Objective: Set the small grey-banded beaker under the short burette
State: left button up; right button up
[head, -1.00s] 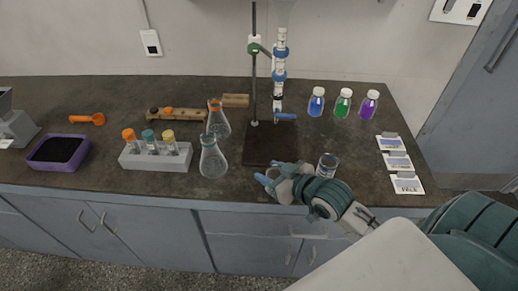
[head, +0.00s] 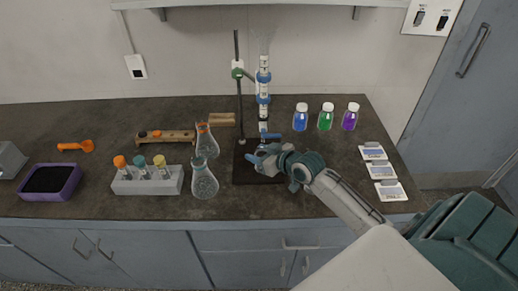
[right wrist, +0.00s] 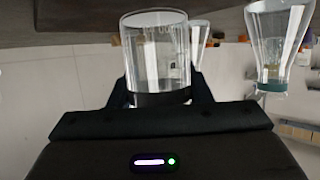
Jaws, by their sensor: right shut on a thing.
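The burette (head: 263,98), with blue rings, is held upright in a stand (head: 240,95) with a green clamp and a dark base plate (head: 243,178). My right gripper (head: 258,162) is over that plate, just in front of and below the burette's tip. It is shut on a clear glass beaker (right wrist: 157,50) with a dark grey band, seen between the fingers in the right wrist view, which is upside down. In the head view the gripper mostly hides the beaker; I cannot tell whether it touches the plate. My left gripper is out of view.
Two flasks (head: 204,182) (head: 207,145) stand left of the plate, beside a tube rack (head: 147,187). Blue (head: 300,122), green (head: 325,121) and purple (head: 349,121) bottles stand at the back right. Labelled cards (head: 385,172) lie at the right edge.

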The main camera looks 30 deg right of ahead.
aim_at(264, 153)
jog(key=shift+w+d+r+p, duration=0.1)
jog(key=shift+w+d+p, duration=0.1)
jog(key=shift+w+d, duration=0.35)
jog(key=shift+w+d+p, duration=0.15)
jog(key=shift+w+d, duration=0.05)
jog(key=shift+w, duration=0.5)
jog(key=shift+f, duration=0.85)
jog(key=shift+s+a, duration=0.1)
jog(key=shift+s, duration=0.05)
jog(key=shift+f, duration=0.2)
jog(key=o, duration=1)
jog(key=shift+r, duration=0.1)
